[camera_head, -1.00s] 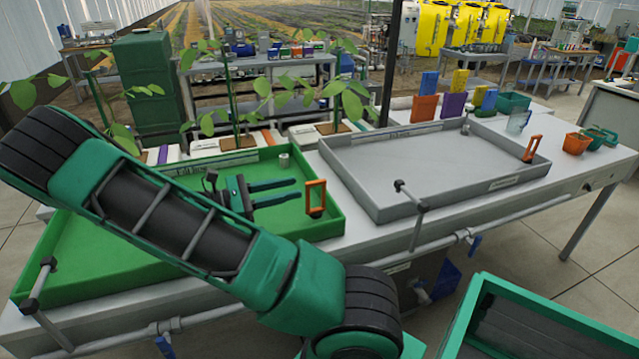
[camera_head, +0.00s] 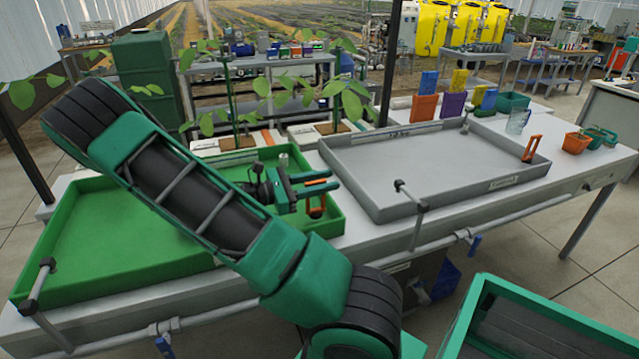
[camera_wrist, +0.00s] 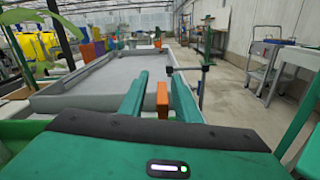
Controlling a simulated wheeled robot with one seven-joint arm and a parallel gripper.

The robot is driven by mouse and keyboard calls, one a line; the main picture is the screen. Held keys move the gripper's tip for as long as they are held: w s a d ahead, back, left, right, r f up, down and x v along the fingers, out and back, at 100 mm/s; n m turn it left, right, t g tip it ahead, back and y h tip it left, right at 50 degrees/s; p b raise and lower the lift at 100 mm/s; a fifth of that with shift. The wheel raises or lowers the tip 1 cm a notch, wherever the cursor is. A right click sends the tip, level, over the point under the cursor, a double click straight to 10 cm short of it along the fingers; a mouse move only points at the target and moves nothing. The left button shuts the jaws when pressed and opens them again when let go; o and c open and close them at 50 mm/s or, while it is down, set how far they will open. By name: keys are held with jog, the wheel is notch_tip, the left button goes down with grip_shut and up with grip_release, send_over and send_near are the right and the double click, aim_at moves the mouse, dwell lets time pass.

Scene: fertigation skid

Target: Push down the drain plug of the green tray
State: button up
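The green tray (camera_head: 85,240) lies on the left of the bench. An upright orange handle (camera_head: 316,210) stands at its front right corner, and a small grey cylinder (camera_head: 283,159) near its back edge. I cannot tell for certain which is the drain plug. My gripper (camera_head: 326,182) is over the tray's right end, fingers pointing right, open and empty. In the head view the fingers partly cover the orange handle's top. In the wrist view the handle (camera_wrist: 162,98) shows between the two fingers (camera_wrist: 158,92), with gaps beside it; contact cannot be made out.
A grey tray (camera_head: 440,170) with its own orange handle (camera_head: 532,148) stands to the right. Potted seedlings (camera_head: 238,143) stand behind the green tray. A pipe rail (camera_head: 300,296) runs along the bench front. An open green-rimmed bin (camera_head: 560,320) is at the lower right.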

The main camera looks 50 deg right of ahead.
aim_at(323, 207)
grip_shut()
jog(key=shift+w+f, duration=0.1)
jog(key=shift+f, duration=1.55)
grip_release()
jog(key=shift+w+d+f, duration=0.1)
